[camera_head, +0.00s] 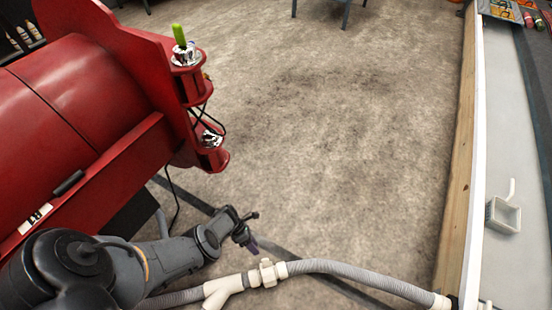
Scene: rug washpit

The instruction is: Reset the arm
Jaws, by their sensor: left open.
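My left arm comes in from the lower left corner, dark grey, and reaches toward the lower middle of the head view. My left gripper (250,230) is at its end, small and dark, open, with nothing seen between its fingers. It appears above the grey floor, just beyond a white pipe fitting in the picture; whether they touch I cannot tell. My right arm and right gripper are not in view.
A large red machine (85,90) stands at the left, close to my arm. A grey hose (345,270) with white pipe fittings (266,273) runs along the bottom. A wood-and-white wall (465,150) edges the right; a white box (503,215) is beyond it. The middle floor is clear.

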